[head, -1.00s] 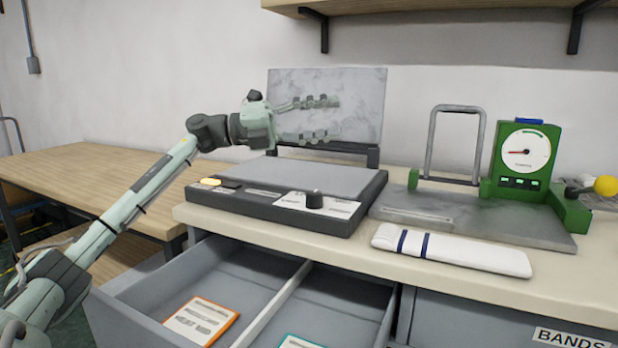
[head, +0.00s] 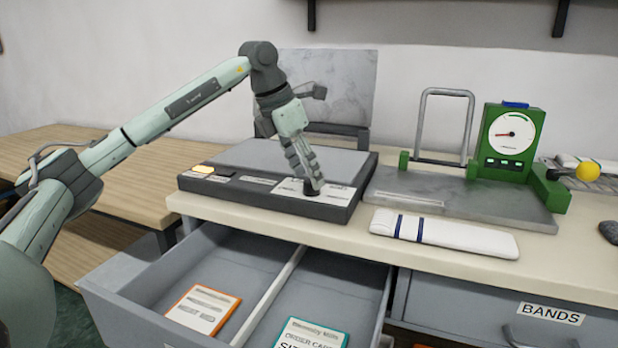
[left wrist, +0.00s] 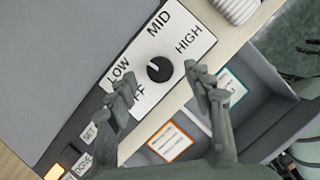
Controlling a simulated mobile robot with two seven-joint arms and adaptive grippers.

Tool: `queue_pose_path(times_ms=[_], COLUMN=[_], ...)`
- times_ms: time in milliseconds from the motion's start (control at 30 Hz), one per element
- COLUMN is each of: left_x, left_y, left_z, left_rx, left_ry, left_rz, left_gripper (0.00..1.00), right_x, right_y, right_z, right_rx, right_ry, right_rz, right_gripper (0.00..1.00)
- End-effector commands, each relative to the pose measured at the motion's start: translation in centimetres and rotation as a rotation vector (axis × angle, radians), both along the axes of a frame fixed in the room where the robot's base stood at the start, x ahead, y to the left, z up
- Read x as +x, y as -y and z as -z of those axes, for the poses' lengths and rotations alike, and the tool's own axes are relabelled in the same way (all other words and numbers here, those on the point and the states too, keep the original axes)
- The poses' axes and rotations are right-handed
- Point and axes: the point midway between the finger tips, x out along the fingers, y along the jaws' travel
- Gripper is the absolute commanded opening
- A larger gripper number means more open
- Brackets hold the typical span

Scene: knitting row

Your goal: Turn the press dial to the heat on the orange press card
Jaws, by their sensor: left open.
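The press dial (left wrist: 159,69) is a round black knob on a white plate (left wrist: 180,40) marked OFF, LOW, MID and HIGH. A small pale mark sits on the knob; its exact setting is hard to tell. My left gripper (head: 312,186) points down over the press's front right, and its fingers mostly hide the dial in the head view. In the left wrist view its open fingers (left wrist: 163,90) stand on either side below the dial, apart from it. The orange press card (head: 203,309) lies in the open drawer's left compartment; its lines are too small to read surely now.
The press (head: 262,181) has a lit amber button (head: 203,169) at its front left. A teal-edged card (head: 312,335) lies in the drawer's right compartment. A white strapped bundle (head: 445,233) and a green gauge stand (head: 512,143) are to the right.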

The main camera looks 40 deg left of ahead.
Motion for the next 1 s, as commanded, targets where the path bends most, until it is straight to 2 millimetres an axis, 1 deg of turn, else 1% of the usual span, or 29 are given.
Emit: queue_pose_path(times_ms=[33,100,200,467,567,867,900,1000], left_x=[0.2,0.5,0.7,0.8,0.8,0.8,0.8,0.8], left_y=[0.1,0.2,0.3,0.3,0.3,0.4,0.3,0.3], left_z=[0.6,1.2,1.8,2.0,2.0,1.9,1.9,1.9], left_rx=[0.0,-0.001,-0.001,-0.002,-0.002,-0.002,-0.002,-0.003], left_ry=[-0.001,0.0,0.001,0.001,0.001,0.002,0.002,0.002], left_rz=[0.0,0.0,0.0,0.0,0.0,0.0,0.0,0.003], left_gripper=[0.52,0.52,0.52,0.52,0.42,0.04,0.02,0.02], right_x=[0.0,0.0,0.0,0.1,0.1,0.1,0.1,0.1], right_y=[0.0,0.0,0.0,-0.1,-0.1,-0.1,-0.1,-0.1], right_z=[0.0,0.1,0.1,0.1,0.1,0.1,0.1,0.1], right_rx=[0.0,0.001,0.001,0.002,0.002,0.002,0.002,0.002], right_ry=[0.0,0.0,0.001,0.002,0.002,0.002,0.002,0.002], right_rz=[0.0,-0.001,-0.001,-0.002,-0.002,-0.002,-0.002,-0.002], right_gripper=[0.4,0.4,0.4,0.4,0.4,0.4,0.4,0.4])
